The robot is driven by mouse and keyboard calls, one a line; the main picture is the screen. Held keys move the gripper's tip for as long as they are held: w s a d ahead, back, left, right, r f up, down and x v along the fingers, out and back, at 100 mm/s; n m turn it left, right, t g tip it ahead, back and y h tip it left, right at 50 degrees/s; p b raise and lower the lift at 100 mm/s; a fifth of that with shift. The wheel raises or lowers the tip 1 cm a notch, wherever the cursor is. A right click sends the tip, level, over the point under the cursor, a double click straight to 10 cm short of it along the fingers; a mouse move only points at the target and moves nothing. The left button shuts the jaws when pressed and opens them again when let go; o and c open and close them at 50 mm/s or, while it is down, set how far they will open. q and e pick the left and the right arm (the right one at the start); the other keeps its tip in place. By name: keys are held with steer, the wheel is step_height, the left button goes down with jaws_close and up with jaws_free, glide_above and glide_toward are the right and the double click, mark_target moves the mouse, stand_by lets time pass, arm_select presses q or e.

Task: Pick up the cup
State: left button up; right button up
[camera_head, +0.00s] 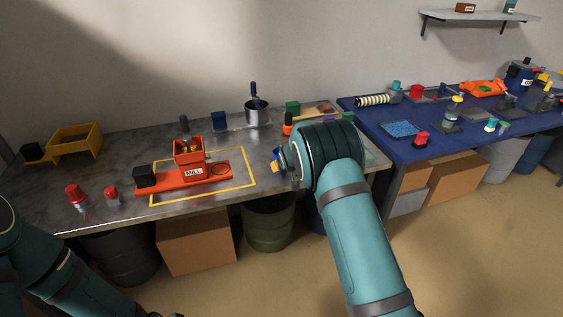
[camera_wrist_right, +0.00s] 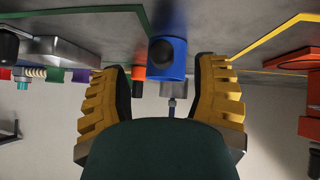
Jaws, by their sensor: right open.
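A blue cylinder that appears to be the cup (camera_wrist_right: 167,58) stands on the grey table, shown upside down in the right wrist view. In the head view only a small blue part of it (camera_head: 276,152) shows beside my right gripper. My right gripper (camera_head: 277,165) is over the table's right part; its yellow fingers (camera_wrist_right: 160,66) are open, spread to either side of the cup in the wrist view, with gaps on both sides. I cannot tell how far the cup is from the fingertips. My left arm is at the lower left, its gripper out of frame.
An orange mill (camera_head: 195,172) stands left of my right gripper inside a yellow outline (camera_head: 250,182). A pot (camera_head: 257,113) and an orange-and-black item (camera_head: 288,122) stand behind the cup. A yellow bin (camera_head: 75,140) and red-capped items (camera_head: 75,194) are at left.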

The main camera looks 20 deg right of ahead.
steer(key=shift+b+x, duration=0.5)
steer(key=shift+x, duration=1.95)
steer(key=shift+w+a+r, duration=0.15)
steer(key=shift+w+a, duration=0.05)
steer(key=shift+c, duration=0.2)
jaws_close()
